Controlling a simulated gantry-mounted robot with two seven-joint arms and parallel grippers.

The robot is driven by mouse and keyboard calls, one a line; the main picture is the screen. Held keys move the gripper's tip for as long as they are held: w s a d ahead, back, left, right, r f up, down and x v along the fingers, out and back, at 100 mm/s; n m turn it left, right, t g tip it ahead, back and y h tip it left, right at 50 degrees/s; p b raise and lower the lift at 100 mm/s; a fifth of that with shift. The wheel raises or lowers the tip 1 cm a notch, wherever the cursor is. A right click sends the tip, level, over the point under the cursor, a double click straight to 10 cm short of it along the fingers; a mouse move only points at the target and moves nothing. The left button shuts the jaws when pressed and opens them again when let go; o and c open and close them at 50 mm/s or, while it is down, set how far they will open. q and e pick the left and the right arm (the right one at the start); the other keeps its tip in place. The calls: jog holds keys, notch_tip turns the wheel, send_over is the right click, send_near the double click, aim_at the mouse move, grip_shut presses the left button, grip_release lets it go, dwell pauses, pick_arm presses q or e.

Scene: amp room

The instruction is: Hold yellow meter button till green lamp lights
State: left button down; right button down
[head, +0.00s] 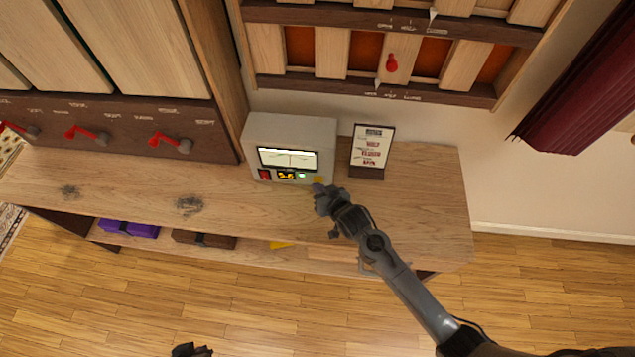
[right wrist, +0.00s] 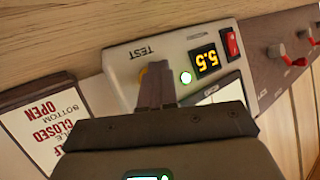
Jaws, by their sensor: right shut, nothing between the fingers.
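The grey meter box (head: 262,130) stands on the wooden counter against the wall. The yellow button (head: 319,180) is beside the lamp, mostly hidden by my right gripper. My right gripper (head: 318,189) is shut and empty, its fingertips at the button, apparently touching it. My left gripper (head: 192,350) shows only partly at the bottom edge; its jaws are unclear.
A sign card (head: 371,148) on a dark stand is just right of the meter. Red levers (head: 170,142) line the dark panel at left. A purple box (head: 128,229) lies on the shelf below. The counter left of the meter is mostly clear.

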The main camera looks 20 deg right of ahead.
dwell(0.4)
jog(key=shift+s+a+r+p, duration=0.1)
jog(key=shift+s+a+p, duration=0.05)
jog(key=shift+s+p, duration=0.2)
jog(key=shift+s+a+p, duration=0.25)
jog(key=shift+s+p, duration=0.15)
jog(key=shift+s, duration=0.15)
